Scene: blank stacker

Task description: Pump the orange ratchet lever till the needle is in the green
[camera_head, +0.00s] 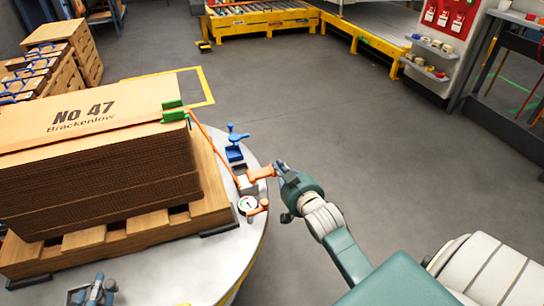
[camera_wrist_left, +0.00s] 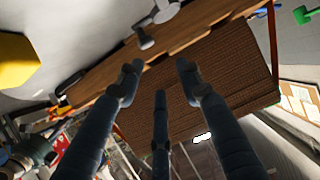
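The orange ratchet lever (camera_head: 262,172) sticks out to the right from the grey ratchet body (camera_head: 246,186) at the edge of the round table. An orange strap runs from the ratchet over the cardboard stack (camera_head: 95,165). The white round gauge (camera_head: 247,203) lies just below the ratchet; its needle is too small to read. My right gripper (camera_head: 280,172) is at the lever's outer end; whether its fingers are closed around it is hidden. My left gripper (camera_wrist_left: 157,85) is open and empty in the left wrist view, with the stack beyond it.
A second orange handle (camera_head: 259,208) sits beside the gauge. A blue clamp (camera_head: 236,143) stands above the ratchet, and a grey-blue clamp (camera_head: 97,291) at the table's front. The stack rests on a wooden pallet (camera_head: 120,238). The floor right of the table is clear.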

